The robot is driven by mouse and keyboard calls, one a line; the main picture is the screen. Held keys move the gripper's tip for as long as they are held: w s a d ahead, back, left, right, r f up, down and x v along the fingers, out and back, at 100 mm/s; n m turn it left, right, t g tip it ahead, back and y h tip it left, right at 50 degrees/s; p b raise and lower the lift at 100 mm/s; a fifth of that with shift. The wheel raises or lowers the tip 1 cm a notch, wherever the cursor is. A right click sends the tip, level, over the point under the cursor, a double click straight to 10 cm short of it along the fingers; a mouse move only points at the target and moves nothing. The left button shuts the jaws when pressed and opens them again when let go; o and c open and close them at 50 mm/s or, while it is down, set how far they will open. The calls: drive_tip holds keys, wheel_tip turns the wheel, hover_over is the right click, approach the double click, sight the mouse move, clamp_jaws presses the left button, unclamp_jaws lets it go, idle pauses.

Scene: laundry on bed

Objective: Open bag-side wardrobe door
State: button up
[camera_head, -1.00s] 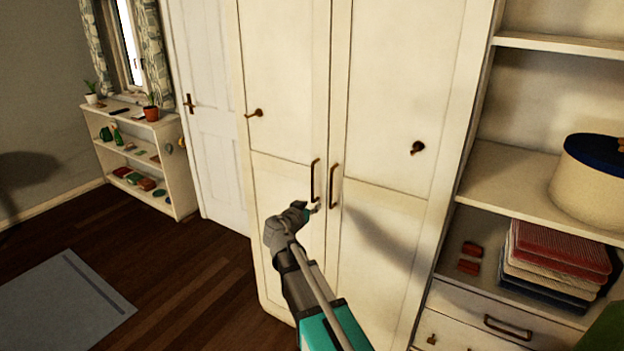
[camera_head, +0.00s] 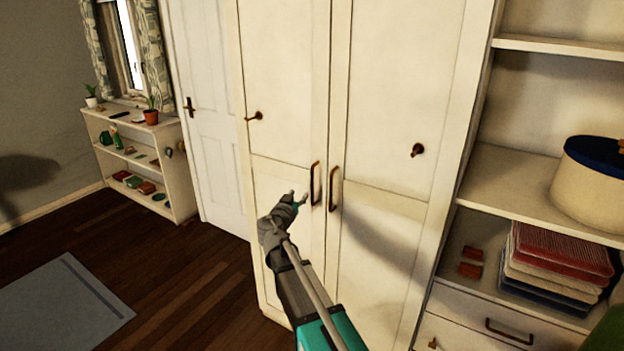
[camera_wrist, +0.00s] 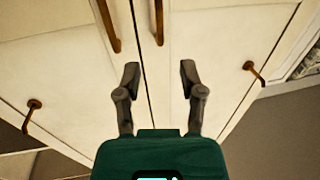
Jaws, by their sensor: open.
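The white wardrobe has two shut doors, left (camera_head: 285,90) and right (camera_head: 395,90), each with a brown vertical bar handle by the centre seam. No bag shows, so I cannot tell which door is on its side. My gripper (camera_head: 298,198) is open and empty in front of the left door, just left of its handle (camera_head: 315,184). In the wrist view my gripper (camera_wrist: 159,72) has both fingers apart. That left-door handle (camera_wrist: 159,20) lies ahead of the gap between them, not between the fingers. The right-door handle (camera_wrist: 110,25) is off to the left.
An open shelf unit (camera_head: 565,45) with folded cloths (camera_head: 560,255) and a round box (camera_head: 590,185) adjoins on the right. Floor (camera_head: 190,285) is clear at left, beside a grey rug (camera_head: 65,305).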

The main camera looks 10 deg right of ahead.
sight(312, 178)
drive_tip(key=x, duration=1.3)
drive_tip(key=shift+s, duration=0.1)
drive_tip(key=shift+c, duration=0.3)
clamp_jaws()
